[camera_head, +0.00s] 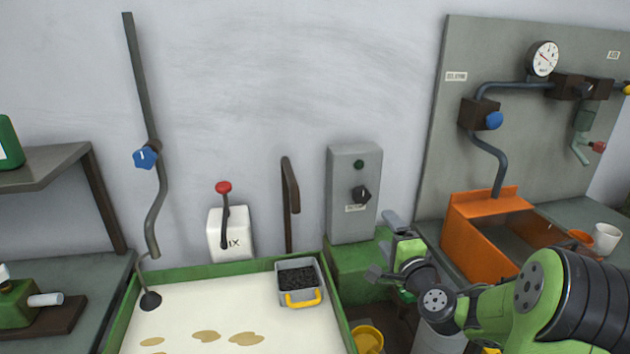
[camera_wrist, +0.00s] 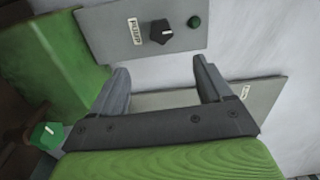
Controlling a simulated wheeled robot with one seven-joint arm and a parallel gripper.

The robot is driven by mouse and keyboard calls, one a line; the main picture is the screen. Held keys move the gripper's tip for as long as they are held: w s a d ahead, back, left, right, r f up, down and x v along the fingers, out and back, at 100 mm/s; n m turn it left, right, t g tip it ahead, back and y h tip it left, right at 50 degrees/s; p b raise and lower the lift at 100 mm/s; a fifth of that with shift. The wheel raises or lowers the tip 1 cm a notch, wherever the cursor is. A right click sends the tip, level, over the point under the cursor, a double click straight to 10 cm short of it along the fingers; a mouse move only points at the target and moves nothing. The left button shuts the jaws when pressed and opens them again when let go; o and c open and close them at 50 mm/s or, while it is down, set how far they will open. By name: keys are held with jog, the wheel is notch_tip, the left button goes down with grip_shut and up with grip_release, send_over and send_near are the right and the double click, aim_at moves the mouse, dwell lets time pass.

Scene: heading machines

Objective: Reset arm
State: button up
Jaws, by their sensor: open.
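My gripper (camera_head: 385,247) is at the end of my green and black arm, right of centre in the head view. It is in front of the lower part of a grey control box (camera_head: 350,222) and looks empty. In the wrist view, the two grey fingers of my gripper (camera_wrist: 162,85) stand wide apart with nothing between them. Beyond them is the grey box (camera_wrist: 110,30) with a black knob (camera_wrist: 162,32) and a green button (camera_wrist: 194,22).
A green-rimmed tray (camera_head: 225,269) holds a grey bin with a yellow handle (camera_head: 303,298). A white lever box (camera_head: 230,240) stands behind it. An orange trough (camera_head: 470,250) and a white mug (camera_head: 607,238) are close to my arm at the right. A yellow bucket (camera_head: 367,339) stands below.

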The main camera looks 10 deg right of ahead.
jog(key=s+a+r+n+g+y+p, duration=0.2)
jog(key=s+a+n+g, duration=0.15)
jog(key=a+n, duration=0.35)
jog(key=s+a+r+n+g+y+p, duration=0.2)
jog(key=s+a+n+g, duration=0.15)
jog(key=a+n, duration=0.4)
jog(key=s+r+n+g+h+p, duration=0.3)
jog(key=s+g+h+p, duration=0.1)
jog(key=s, duration=2)
jog(key=shift+s+d+r+g+p, duration=0.25)
jog(key=shift+s+d+g, duration=0.2)
jog(key=shift+g, duration=0.25)
